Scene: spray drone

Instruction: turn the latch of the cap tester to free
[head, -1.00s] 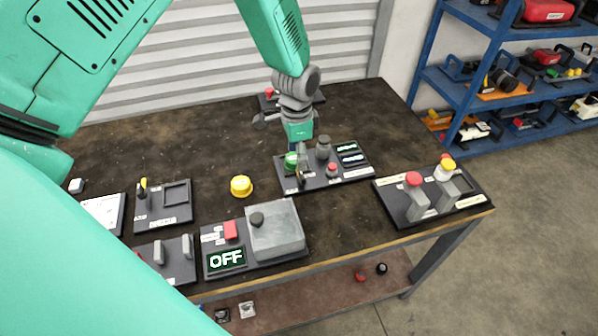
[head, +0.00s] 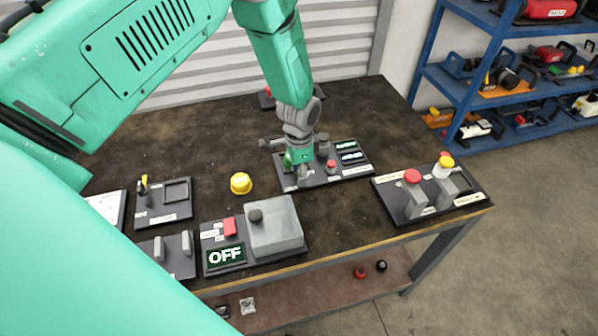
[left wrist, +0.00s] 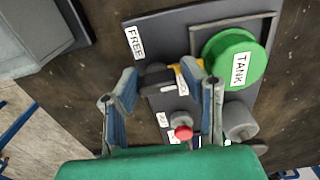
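The cap tester (head: 350,172) is a dark panel at the middle right of the bench in the head view. In the left wrist view it bears a green cap marked TANK (left wrist: 240,60), a grey knob (left wrist: 240,121), a red button (left wrist: 183,132) and a FREE label (left wrist: 134,42). The latch (left wrist: 158,77), dark with a yellow part, lies between my left fingertips; contact cannot be told. My left gripper (head: 301,172) is low over the panel's left part, its fingers apart in the left wrist view (left wrist: 160,82). My right gripper is not in view.
A yellow cap (head: 241,183) stands left of the tester. A panel with an OFF display and grey box (head: 277,231) is in front. A panel with red and yellow buttons (head: 395,190) is to the right. Blue shelves (head: 480,95) stand behind, right.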

